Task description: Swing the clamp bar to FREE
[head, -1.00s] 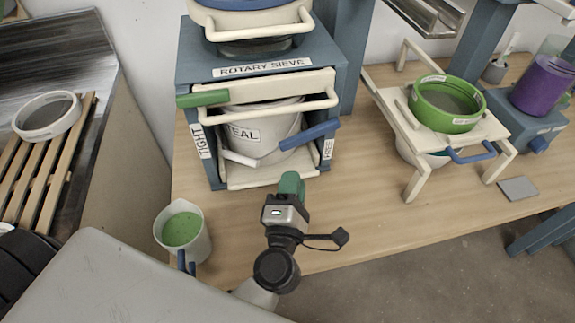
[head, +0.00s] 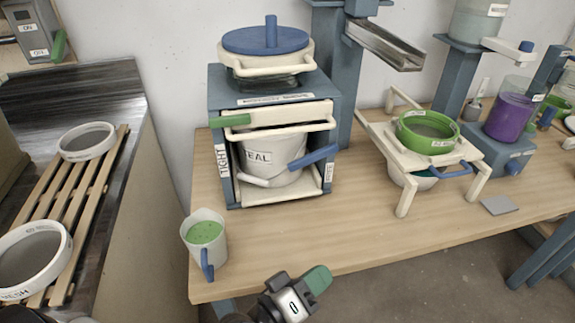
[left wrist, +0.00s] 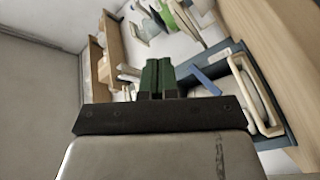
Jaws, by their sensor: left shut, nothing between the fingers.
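The rotary sieve (head: 238,101) is a blue frame at the back left of the wooden table. A cream clamp bar (head: 280,114) crosses its front, with a green grip (head: 231,120) at its left end, on the side of the TIGHT label (head: 222,160). The label on the right post (head: 328,176) is small and hard to read. Under the bar stands a white bucket marked TEAL (head: 280,155). My left gripper (head: 318,280), green-tipped, is shut and empty, low in front of the table edge, well apart from the bar. Its shut fingers show in the left wrist view (left wrist: 158,75).
A blue handle (head: 315,156) sticks out at the sieve's right. A jug of green glaze (head: 204,236) stands at the table's front left corner. A cream stand (head: 405,180) carries a green sieve (head: 428,133). The table middle is clear.

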